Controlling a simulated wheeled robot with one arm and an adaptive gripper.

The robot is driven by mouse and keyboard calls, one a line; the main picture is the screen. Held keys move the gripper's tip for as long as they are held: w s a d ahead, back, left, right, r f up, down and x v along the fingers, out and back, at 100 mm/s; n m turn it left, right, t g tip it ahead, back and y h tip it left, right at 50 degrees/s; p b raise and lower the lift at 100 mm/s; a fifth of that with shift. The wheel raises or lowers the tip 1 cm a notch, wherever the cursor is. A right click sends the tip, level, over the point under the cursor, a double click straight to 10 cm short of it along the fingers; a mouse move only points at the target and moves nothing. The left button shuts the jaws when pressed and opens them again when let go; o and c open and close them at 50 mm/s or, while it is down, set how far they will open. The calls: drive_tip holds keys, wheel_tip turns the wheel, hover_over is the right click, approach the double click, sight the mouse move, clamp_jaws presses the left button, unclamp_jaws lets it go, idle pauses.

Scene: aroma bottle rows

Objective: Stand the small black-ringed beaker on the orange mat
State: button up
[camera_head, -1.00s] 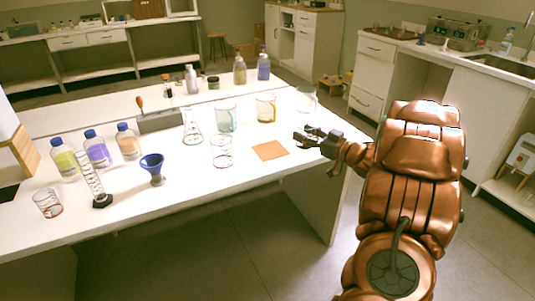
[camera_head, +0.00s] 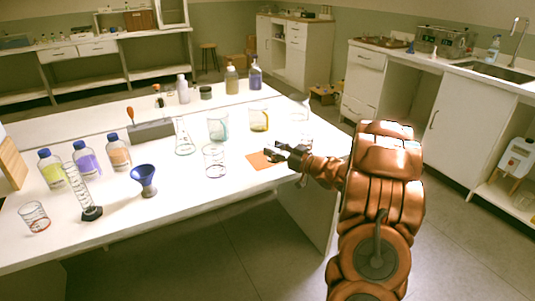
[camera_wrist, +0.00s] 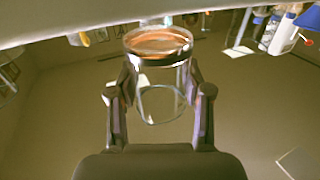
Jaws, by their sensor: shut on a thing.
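My gripper (camera_head: 280,150) is at the right part of the orange mat (camera_head: 258,161), covering some of it in the head view. In the wrist view my gripper (camera_wrist: 160,80) is shut on a clear glass beaker (camera_wrist: 160,58). A dark ring runs around the beaker's far end, and orange shows through the glass there. In the head view I cannot make out the held beaker clearly. I cannot tell whether it touches the mat.
A clear beaker (camera_head: 214,162) stands just left of the mat. Behind are a teal-marked beaker (camera_head: 218,126), a yellow-marked beaker (camera_head: 259,121) and a conical flask (camera_head: 183,139). A blue funnel (camera_head: 144,177) stands further left.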

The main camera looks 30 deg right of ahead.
drive_tip(key=shift+w+a+f, duration=0.25)
drive_tip(key=shift+w+f, duration=0.35)
drive_tip(key=shift+w, duration=0.15)
drive_tip(key=shift+w+a+f, duration=0.25)
drive_tip(key=shift+w+f, duration=0.3)
drive_tip(key=shift+w, duration=0.25)
drive_tip(key=shift+f, duration=0.2)
drive_tip(key=o, duration=1.2)
drive_tip(key=shift+c, duration=0.2)
drive_tip(key=shift+r, duration=0.15)
drive_tip(key=v, duration=1.2)
drive_tip(key=shift+w, duration=0.1)
